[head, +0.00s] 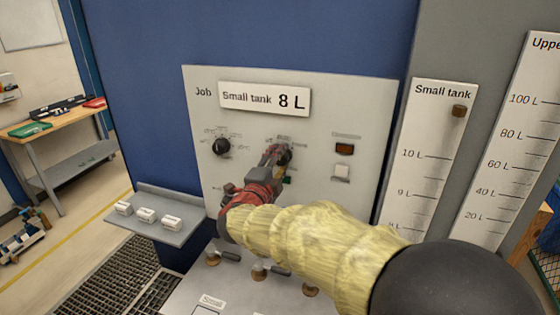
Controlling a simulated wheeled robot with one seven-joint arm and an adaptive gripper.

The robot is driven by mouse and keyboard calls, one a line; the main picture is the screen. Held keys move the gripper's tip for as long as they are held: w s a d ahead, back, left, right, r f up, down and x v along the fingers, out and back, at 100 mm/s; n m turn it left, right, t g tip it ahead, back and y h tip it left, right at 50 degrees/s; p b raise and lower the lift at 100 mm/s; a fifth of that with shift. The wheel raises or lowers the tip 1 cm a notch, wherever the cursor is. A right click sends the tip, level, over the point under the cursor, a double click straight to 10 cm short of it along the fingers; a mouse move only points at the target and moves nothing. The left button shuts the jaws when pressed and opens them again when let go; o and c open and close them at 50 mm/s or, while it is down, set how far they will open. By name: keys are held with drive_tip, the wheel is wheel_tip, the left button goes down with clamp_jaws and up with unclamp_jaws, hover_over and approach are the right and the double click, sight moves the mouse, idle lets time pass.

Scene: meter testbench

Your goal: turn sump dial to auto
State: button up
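Two black round dials sit on the pale control panel (330,120). The left dial (221,146) is bare and untouched. The right dial (286,156) is partly hidden behind my gripper (277,154). The lettering around both dials is too small to read, so I cannot tell which is the sump dial or where either points. My gripper reaches the panel from below, with its fingertips at the right dial. I cannot tell whether they touch or grip it. A small green part (287,180) shows just below the dial.
A shelf (180,236) with white blocks juts out lower left. Brass-coloured valve fittings (259,271) stand below my arm. A tank scale (432,150) is on the right.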

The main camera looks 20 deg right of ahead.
drive_tip(key=shift+o, duration=0.8)
drive_tip(key=v, duration=1.2)
